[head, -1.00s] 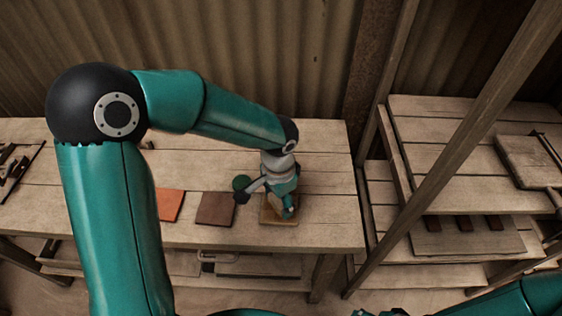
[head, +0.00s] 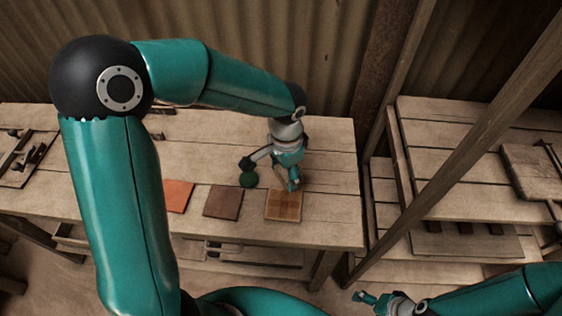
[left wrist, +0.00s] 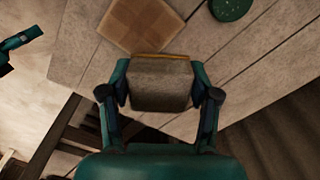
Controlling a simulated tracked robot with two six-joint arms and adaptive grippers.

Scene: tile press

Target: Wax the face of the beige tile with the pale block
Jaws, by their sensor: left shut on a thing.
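The beige tile (head: 284,206) lies flat on the bench near its front right, with a patchwork of lighter and darker squares on its face. It also shows in the left wrist view (left wrist: 138,22). My left gripper (head: 293,182) is just behind the tile in the head view. It is shut on the pale block (left wrist: 160,85), which looks grey-brown with a yellowish edge in the left wrist view. I cannot tell whether the block touches anything below. My right gripper (head: 366,298) is low in the head view, away from the bench top; its jaws are unclear.
A dark brown tile (head: 223,202) and an orange tile (head: 178,195) lie left of the beige tile. A green round thing (head: 248,180) stands behind the brown tile. A wooden post (head: 470,130) and shelves (head: 450,185) stand to the right. The bench's right end is clear.

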